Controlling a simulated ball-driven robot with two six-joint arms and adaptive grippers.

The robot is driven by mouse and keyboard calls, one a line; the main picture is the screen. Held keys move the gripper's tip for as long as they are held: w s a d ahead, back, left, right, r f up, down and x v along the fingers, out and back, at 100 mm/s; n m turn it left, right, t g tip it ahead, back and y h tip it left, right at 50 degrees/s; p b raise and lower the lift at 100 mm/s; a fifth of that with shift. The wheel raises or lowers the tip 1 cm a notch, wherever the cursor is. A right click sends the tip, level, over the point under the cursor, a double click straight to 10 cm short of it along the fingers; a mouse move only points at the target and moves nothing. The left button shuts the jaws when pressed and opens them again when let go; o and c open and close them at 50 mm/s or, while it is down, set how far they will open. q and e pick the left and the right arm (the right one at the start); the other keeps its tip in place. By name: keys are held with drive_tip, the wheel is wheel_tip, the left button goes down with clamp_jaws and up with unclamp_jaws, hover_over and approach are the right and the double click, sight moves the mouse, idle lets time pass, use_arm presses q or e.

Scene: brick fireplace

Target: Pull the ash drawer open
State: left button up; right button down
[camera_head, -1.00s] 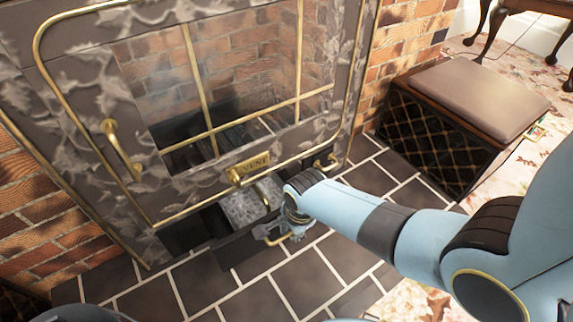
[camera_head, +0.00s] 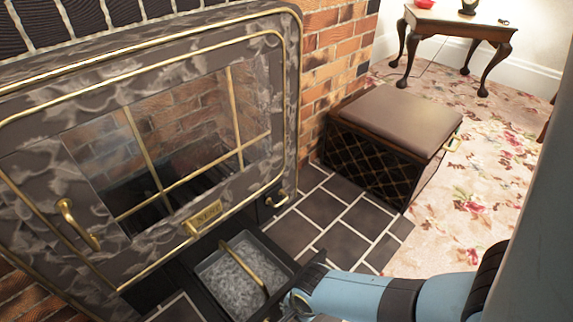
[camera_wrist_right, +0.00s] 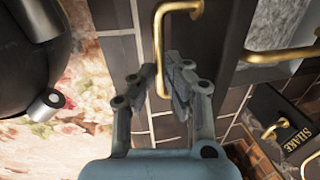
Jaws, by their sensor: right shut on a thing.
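The ash drawer (camera_head: 310,272) stands pulled out from the bottom of the stove. In it sits a dark pan (camera_head: 205,271) of grey ash with a brass bail handle (camera_head: 245,268). My right gripper (camera_head: 292,304) is at the drawer's front, low in the head view. In the right wrist view its fingers (camera_wrist_right: 163,78) are closed around the drawer's brass front handle (camera_wrist_right: 159,45). That grip is largely hidden in the head view. My left gripper is in neither view.
The marbled stove (camera_head: 40,185) has a glass door with a brass handle (camera_head: 78,224). A small brass handle (camera_head: 277,198) sits right of the drawer opening. A padded box (camera_head: 395,125) stands at right on the dark tiles (camera_head: 330,225) and floral carpet.

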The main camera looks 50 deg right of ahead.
drive_tip(key=shift+s, duration=0.5)
drive_tip(key=c, duration=1.4)
unclamp_jaws()
drive_tip(key=r, duration=0.4)
drive_tip(key=s+r, duration=0.1)
drive_tip(key=r, duration=0.3)
drive_tip(key=s+r, duration=0.1)
drive_tip(key=r, duration=0.2)
drive_tip(key=shift+s+a+r, duration=0.1)
drive_tip(key=shift+s+r, duration=0.05)
drive_tip(key=shift+r, duration=0.25)
